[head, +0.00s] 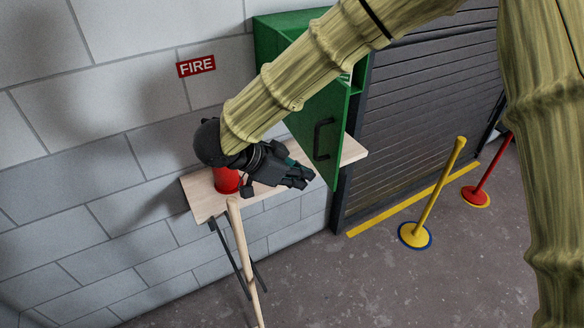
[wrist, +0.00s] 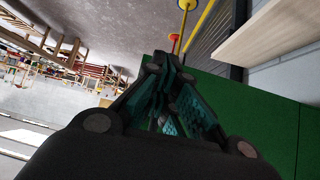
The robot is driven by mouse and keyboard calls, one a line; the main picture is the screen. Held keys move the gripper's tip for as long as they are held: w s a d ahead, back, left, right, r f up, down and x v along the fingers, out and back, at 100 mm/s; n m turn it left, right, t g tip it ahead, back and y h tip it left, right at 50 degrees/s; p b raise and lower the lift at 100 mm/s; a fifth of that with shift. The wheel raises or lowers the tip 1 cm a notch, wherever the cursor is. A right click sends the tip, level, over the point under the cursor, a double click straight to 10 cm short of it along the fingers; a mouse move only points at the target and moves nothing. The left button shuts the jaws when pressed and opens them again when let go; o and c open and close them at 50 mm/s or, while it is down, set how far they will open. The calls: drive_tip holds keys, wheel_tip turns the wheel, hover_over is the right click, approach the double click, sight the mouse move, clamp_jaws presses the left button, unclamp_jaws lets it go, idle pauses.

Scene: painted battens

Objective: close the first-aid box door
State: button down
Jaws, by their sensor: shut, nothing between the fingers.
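The green first-aid box (head: 285,30) is on the block wall in the head view, partly hidden behind my arm. Its green door (head: 340,110) stands open, swung out from the box, with a dark handle (head: 323,139) on the face I see. My gripper (head: 305,177) is shut and empty, just left of the door's lower part and below the handle. In the wrist view my gripper (wrist: 168,115) has its teal-padded fingers together, with the green door panel (wrist: 272,120) filling the right side beyond them. I cannot tell whether the fingers touch the door.
A wooden shelf (head: 202,200) runs below the box and gripper, with a red cylinder (head: 227,181) on it. A pale pole (head: 242,265) stands in front of the shelf. A yellow post (head: 434,190) and a red post (head: 490,170) stand on the floor at right, near a grey shutter (head: 430,100).

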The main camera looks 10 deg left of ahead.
drive_tip(key=shift+p+x, duration=0.75)
drive_tip(key=shift+x, duration=1.65)
drive_tip(key=shift+d, duration=0.1)
